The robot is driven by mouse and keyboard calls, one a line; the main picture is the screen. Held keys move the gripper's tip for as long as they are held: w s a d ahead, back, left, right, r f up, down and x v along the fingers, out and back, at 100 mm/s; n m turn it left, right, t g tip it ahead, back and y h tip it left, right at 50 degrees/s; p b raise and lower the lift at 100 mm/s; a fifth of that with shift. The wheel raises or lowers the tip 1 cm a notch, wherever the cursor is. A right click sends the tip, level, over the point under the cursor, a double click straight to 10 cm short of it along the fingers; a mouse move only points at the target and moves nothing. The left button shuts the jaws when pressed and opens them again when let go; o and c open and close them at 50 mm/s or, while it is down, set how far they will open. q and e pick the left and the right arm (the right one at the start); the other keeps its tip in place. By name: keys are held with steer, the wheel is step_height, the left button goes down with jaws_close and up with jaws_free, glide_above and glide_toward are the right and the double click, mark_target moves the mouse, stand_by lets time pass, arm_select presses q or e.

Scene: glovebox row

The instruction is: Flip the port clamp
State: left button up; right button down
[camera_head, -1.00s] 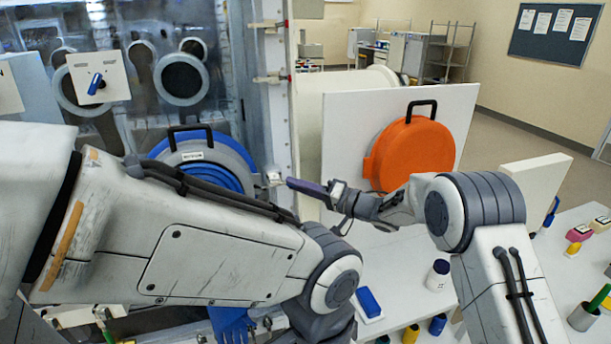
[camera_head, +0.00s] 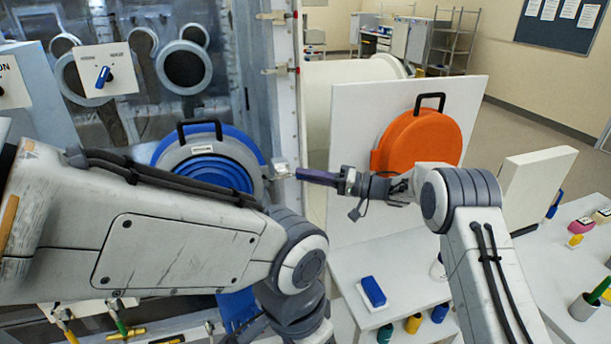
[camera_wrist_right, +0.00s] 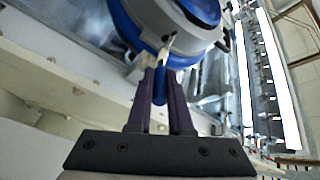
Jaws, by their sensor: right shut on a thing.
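The blue and grey round port (camera_head: 208,165) is set in the glovebox front, with a black handle on top. The port clamp (camera_head: 281,170) is a small pale piece at the port's right edge. My right gripper (camera_head: 300,174) reaches it from the right with dark purple fingers. In the right wrist view, my right gripper (camera_wrist_right: 160,88) has its fingers on either side of a blue lever (camera_wrist_right: 160,84) below the clamp's pale metal part (camera_wrist_right: 166,50), and it is shut on that lever. My left arm crosses in front of the port's lower part; its gripper is out of view.
An orange round door (camera_head: 424,140) on a white panel (camera_head: 345,120) stands behind my right arm. A panel with a blue knob (camera_head: 103,77) hangs at the upper left.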

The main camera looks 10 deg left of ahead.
steer(key=c, duration=0.8)
jaws_free()
steer(key=shift+a, duration=0.1)
steer(key=shift+s+d+f+b, duration=0.1)
steer(key=shift+d+b, duration=0.55)
steer(key=shift+d, duration=1.1)
steer(key=shift+s+d+f+b, duration=0.1)
steer(key=shift+d+b, duration=0.55)
steer(key=shift+d, duration=1.1)
steer(key=shift+s+d+f+b, duration=0.1)
steer(key=shift+d+b, duration=0.55)
steer(key=shift+d, duration=1.1)
